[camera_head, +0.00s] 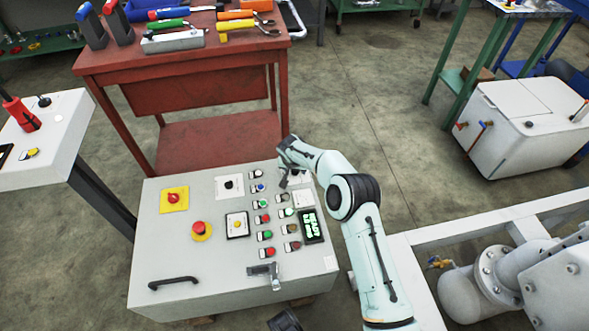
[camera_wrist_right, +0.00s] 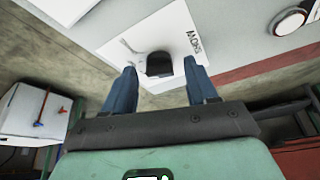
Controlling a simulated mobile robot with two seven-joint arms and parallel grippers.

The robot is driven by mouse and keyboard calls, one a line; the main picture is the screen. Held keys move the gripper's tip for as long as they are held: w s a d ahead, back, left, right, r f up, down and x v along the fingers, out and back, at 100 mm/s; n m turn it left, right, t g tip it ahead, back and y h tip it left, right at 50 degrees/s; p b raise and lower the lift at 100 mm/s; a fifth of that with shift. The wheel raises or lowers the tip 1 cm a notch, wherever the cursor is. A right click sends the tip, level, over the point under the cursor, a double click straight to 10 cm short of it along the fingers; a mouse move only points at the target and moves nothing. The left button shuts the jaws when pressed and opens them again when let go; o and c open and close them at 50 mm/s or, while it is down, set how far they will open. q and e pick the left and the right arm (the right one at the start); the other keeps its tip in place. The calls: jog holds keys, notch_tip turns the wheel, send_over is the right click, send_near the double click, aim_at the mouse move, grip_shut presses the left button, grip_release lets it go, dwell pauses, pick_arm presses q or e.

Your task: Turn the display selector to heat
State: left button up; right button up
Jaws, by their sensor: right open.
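A black selector knob (camera_wrist_right: 159,64) sits on a white label plate (camera_wrist_right: 140,42) in the right wrist view. The printing on the plate is turned and too small to read surely, so I cannot tell which setting the knob points to. My right gripper (camera_wrist_right: 161,76) is open, with its two blue fingers on either side of the knob and apart from it. In the head view my right gripper (camera_head: 290,177) is over the far right corner of the grey control panel (camera_head: 165,235). The lit display (camera_head: 312,226) is nearer on the panel.
The panel also bears a second black knob (camera_head: 229,186), a yellow-backed red switch (camera_head: 174,198), a red stop button (camera_head: 200,229), several small buttons, and a grey lever (camera_head: 264,275). A red tool table (camera_head: 210,135) stands behind. White pump framing (camera_head: 440,235) lies to the right.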

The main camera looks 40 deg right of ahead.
jog(key=c, duration=1.1)
jog(key=shift+o, duration=0.2)
pick_arm(q)
jog(key=shift+w+r, duration=0.1)
jog(key=shift+w, duration=0.05)
pick_arm(e)
jog(key=shift+n, duration=0.4)
jog(key=shift+n+y, duration=0.3)
jog(key=shift+n, duration=0.2)
jog(key=shift+s+d+n+t+y+p, duration=0.1)
jog(key=shift+n+t+y+p, duration=0.3)
jog(key=shift+n, duration=0.8)
jog(key=shift+d+n+y, duration=0.1)
jog(key=shift+n+y, duration=0.2)
jog(key=shift+n, duration=0.7)
pick_arm(q)
jog(key=shift+b, duration=0.3)
pick_arm(e)
jog(key=shift+n+t+y, duration=0.3)
jog(key=shift+n+t, duration=0.1)
jog(key=shift+n, duration=0.4)
